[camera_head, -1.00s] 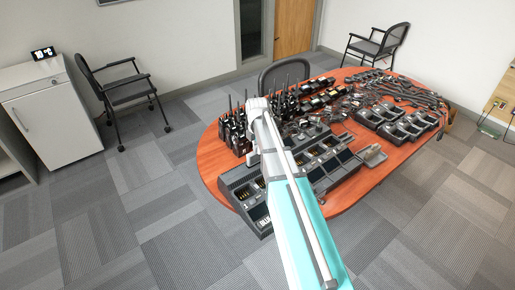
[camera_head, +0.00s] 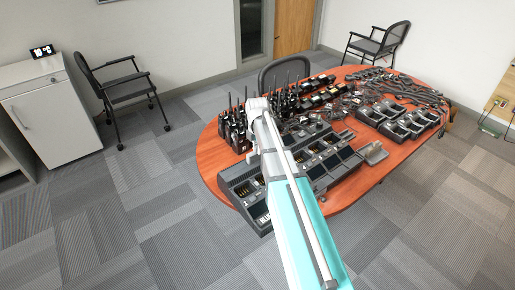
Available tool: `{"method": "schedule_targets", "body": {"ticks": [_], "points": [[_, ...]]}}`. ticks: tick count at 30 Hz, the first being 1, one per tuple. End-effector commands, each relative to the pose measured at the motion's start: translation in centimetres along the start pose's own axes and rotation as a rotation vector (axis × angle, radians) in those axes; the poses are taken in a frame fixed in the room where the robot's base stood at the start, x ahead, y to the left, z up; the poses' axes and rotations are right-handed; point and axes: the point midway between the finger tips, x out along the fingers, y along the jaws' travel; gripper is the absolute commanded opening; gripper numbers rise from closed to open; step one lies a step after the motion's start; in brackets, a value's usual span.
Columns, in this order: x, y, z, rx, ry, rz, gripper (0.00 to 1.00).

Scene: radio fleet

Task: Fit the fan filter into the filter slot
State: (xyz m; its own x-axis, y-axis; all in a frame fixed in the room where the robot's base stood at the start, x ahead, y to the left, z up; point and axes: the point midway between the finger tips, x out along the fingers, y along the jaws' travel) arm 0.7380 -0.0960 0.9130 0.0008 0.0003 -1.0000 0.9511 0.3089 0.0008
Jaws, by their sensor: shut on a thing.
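My arm (camera_head: 290,205), white and teal, reaches from the bottom edge up over the near left part of the table. Its white far joint (camera_head: 257,106) shows beside the upright radios. My gripper is hidden behind the arm, so its jaws and anything in them do not show. I cannot make out the fan filter or the filter slot. A large dark multi-bay charger (camera_head: 240,190) lies at the near left edge of the table, partly covered by my arm.
The oval wooden table (camera_head: 345,198) is crowded with upright radios (camera_head: 233,128), more chargers (camera_head: 398,120) and dark cables. A black chair (camera_head: 284,72) stands behind it, another (camera_head: 128,88) at left by a grey cabinet (camera_head: 50,112). The carpet around the near side is clear.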

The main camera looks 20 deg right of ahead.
Motion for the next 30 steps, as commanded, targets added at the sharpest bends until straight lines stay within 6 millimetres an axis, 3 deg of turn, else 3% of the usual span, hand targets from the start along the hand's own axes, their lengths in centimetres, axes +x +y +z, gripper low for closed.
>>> {"method": "schedule_targets", "body": {"ticks": [30], "points": [[1.9,0.0,0.0,0.0,0.0,0.0,0.0]]}}
